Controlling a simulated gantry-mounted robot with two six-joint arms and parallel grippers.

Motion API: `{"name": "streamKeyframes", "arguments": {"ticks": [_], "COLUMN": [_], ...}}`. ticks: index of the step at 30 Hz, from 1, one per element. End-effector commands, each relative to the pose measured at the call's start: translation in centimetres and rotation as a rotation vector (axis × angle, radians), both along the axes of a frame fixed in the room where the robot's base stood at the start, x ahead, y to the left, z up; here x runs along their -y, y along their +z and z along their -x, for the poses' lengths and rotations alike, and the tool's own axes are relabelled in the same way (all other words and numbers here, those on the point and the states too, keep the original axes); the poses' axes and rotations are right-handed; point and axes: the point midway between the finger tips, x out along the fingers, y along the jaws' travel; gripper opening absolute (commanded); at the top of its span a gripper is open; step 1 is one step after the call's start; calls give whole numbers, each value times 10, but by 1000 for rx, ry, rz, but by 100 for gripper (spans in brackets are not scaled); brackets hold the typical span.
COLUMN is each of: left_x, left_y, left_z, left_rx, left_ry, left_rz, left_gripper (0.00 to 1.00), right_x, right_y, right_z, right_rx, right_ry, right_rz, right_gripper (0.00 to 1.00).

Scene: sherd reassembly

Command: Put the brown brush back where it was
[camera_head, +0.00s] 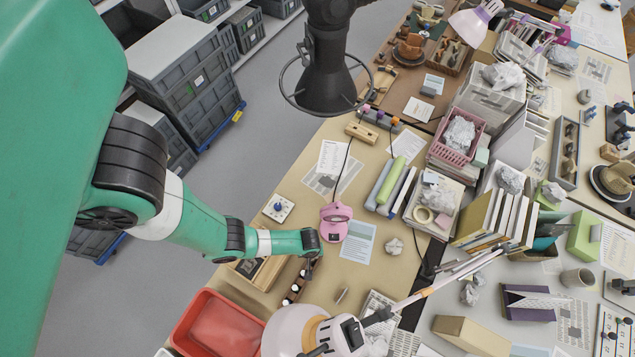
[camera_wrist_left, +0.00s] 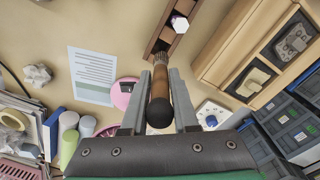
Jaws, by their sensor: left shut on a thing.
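The brown brush (camera_wrist_left: 161,86) is held between the two fingers of my left gripper (camera_wrist_left: 160,78). Its rounded black end faces the left wrist camera, and its far end points toward a wooden rack (camera_wrist_left: 163,40) with dark slots. A white hexagonal-topped piece (camera_wrist_left: 180,24) stands in the rack. In the head view my left gripper (camera_head: 314,258) is over the tan table by the rack (camera_head: 296,286), and the brush is too small to make out there. I cannot tell whether the brush touches the rack. My right gripper is not in view.
A wooden box with compartments (camera_wrist_left: 262,42) lies beside the rack. A red bin (camera_head: 218,322) and a lamp with a pale head (camera_head: 290,332) are near the front. A pink device (camera_head: 335,223) and a printed sheet (camera_head: 358,243) lie right of my left gripper.

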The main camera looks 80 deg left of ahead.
Motion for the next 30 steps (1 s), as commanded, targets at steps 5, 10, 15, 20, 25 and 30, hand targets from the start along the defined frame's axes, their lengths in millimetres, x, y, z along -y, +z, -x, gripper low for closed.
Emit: {"name": "streamKeyframes", "arguments": {"ticks": [5, 10, 15, 20, 25, 30], "left_x": [0, 0, 0, 0, 0, 0], "left_y": [-30, -63, -65, -91, -101, -100], "left_z": [0, 0, 0, 0, 0, 0], "left_rx": [0, 0, 0, -1, 0, 0], "left_ry": [1, 2, 2, 2, 2, 2], "left_rz": [1, 1, 1, 1, 1, 1], "left_gripper": [0, 0, 0, 0, 0, 0], "right_x": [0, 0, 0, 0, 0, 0], "right_y": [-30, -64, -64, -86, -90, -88], "right_z": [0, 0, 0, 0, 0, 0], "right_rx": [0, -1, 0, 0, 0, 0], "right_ry": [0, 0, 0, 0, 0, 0], "right_rz": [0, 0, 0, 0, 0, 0], "right_gripper": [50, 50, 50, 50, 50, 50]}}
